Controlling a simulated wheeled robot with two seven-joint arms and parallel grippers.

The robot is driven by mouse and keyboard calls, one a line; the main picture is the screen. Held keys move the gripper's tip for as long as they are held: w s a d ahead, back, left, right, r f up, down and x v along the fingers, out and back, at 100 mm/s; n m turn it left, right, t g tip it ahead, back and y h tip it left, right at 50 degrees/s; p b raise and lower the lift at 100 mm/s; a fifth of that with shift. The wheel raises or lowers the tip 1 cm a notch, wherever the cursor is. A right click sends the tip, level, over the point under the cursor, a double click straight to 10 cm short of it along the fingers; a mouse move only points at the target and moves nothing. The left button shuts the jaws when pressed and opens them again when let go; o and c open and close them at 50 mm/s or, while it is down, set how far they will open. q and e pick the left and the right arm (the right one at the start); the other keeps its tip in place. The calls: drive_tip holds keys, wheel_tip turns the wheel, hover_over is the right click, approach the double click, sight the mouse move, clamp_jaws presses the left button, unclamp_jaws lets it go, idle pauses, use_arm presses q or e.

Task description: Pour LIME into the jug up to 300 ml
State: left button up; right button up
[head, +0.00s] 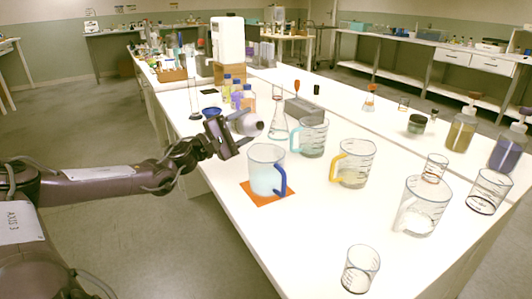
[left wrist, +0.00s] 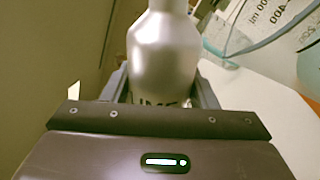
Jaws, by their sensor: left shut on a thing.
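My left gripper (head: 226,133) is shut on a silver-grey bottle (head: 247,123). In the left wrist view the bottle (left wrist: 163,50) sits between the fingers, and its partly hidden label seems to read LIME. In the head view the bottle lies tipped well over, its mouth to the right, above and behind the blue-handled jug (head: 265,178). No stream shows between bottle and jug. My right gripper is out of view.
A teal-handled jug (head: 312,138) stands close behind and right of the bottle. A yellow-handled jug (head: 353,165), a clear-handled jug (head: 425,210) and beakers stand to the right. A flask (head: 280,122) and several small bottles stand behind.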

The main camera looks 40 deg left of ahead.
use_arm(q)
drive_tip(key=shift+s+d+r+m+h+b, duration=0.15)
drive_tip(key=shift+r+m+b, duration=0.3)
drive_tip(key=shift+b, duration=0.65)
drive_tip(key=shift+d+r+m+h+b, duration=0.25)
drive_tip(key=shift+m+b, duration=0.4)
drive_tip(key=shift+b, duration=0.4)
idle(3.4)
drive_tip(key=shift+d+b, duration=0.1)
drive_tip(key=shift+b, duration=0.8)
idle(1.6)
